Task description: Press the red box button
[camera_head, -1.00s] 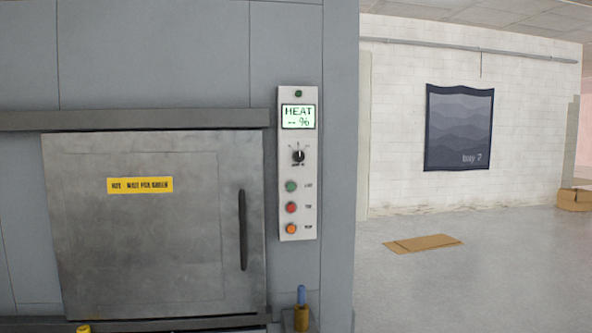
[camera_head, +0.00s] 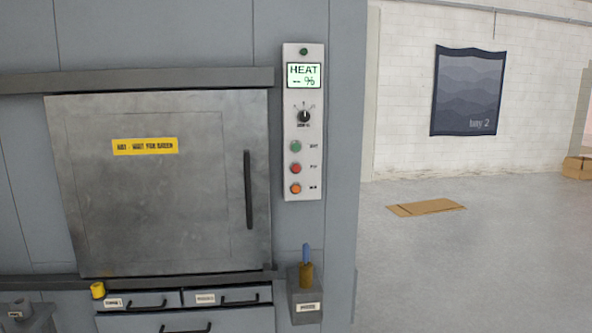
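The red button (camera_head: 295,168) is on a pale vertical control panel (camera_head: 304,130) on the grey machine front. It sits between a green button (camera_head: 295,146) above and an orange button (camera_head: 295,188) below. A dark knob (camera_head: 303,116) and a lit display (camera_head: 304,75) reading "HEAT -- %" are higher on the panel. The small label beside the red button is too blurred to read. My gripper is not in view.
A closed metal door (camera_head: 165,185) with a dark upright handle (camera_head: 248,190) is left of the panel. A grey holder (camera_head: 306,298) with a blue-tipped piece (camera_head: 306,253) stands below the panel. Drawers (camera_head: 225,297) are under the door. Flat cardboard (camera_head: 427,208) lies on open floor at right.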

